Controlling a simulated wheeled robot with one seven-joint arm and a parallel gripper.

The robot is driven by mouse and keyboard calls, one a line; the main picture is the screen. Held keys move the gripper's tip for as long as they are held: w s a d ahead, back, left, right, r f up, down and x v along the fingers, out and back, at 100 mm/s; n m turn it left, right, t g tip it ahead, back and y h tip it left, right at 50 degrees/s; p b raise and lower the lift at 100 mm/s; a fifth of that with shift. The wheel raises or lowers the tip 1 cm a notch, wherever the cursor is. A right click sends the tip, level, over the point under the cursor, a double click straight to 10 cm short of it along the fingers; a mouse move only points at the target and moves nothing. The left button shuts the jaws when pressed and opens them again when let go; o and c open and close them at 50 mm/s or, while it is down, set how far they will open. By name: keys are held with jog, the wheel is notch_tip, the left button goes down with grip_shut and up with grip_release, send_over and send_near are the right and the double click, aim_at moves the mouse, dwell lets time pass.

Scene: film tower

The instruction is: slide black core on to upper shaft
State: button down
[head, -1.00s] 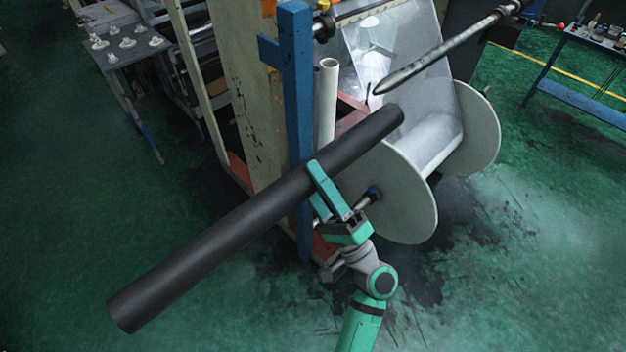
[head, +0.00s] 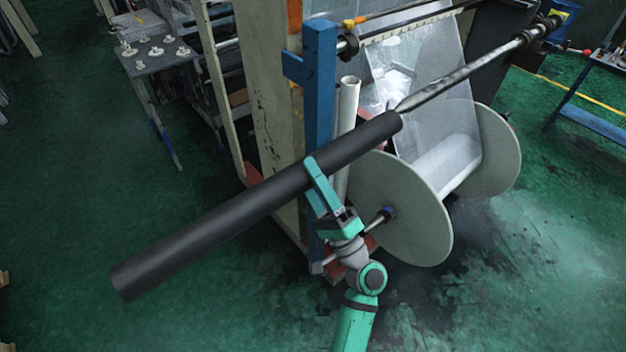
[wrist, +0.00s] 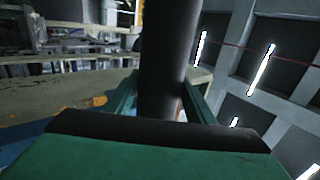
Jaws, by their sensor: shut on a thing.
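The black core (head: 230,216) is a long dark tube, held slanting from lower left to upper right in the head view. My gripper (head: 318,180) is shut on it, nearer its right end. In the wrist view the black core (wrist: 168,50) runs between the two fingers (wrist: 157,98). The upper shaft (head: 470,72) is a grey metal rod with a pointed tip. Its tip meets or overlaps the core's right end in the head view. I cannot tell whether the tip is inside the core. The shaft's far end joins the machine at the upper right.
A large white-flanged spool (head: 401,208) with film stands below the shaft. A blue post (head: 320,90) and a pale upright tube (head: 347,110) are close behind the core. A grey table (head: 152,44) stands at upper left. Green floor is clear at lower left.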

jog(key=shift+w+a, duration=0.65)
jog(key=shift+w, duration=0.3)
jog(key=shift+w+d, duration=0.1)
jog(key=shift+w, duration=0.1)
jog(key=shift+w+d, duration=0.15)
jog(key=shift+s+d, duration=0.1)
jog(key=shift+s, duration=0.1)
jog(key=shift+w+d, duration=0.1)
jog(key=shift+d, duration=0.05)
jog(key=shift+w+d, duration=0.95)
jog(key=shift+d, duration=0.4)
jog(key=shift+w+d, duration=1)
jog(key=shift+d, duration=0.3)
jog(key=shift+w+d, duration=0.95)
jog(key=shift+d, duration=0.4)
jog(key=shift+w+d, duration=0.15)
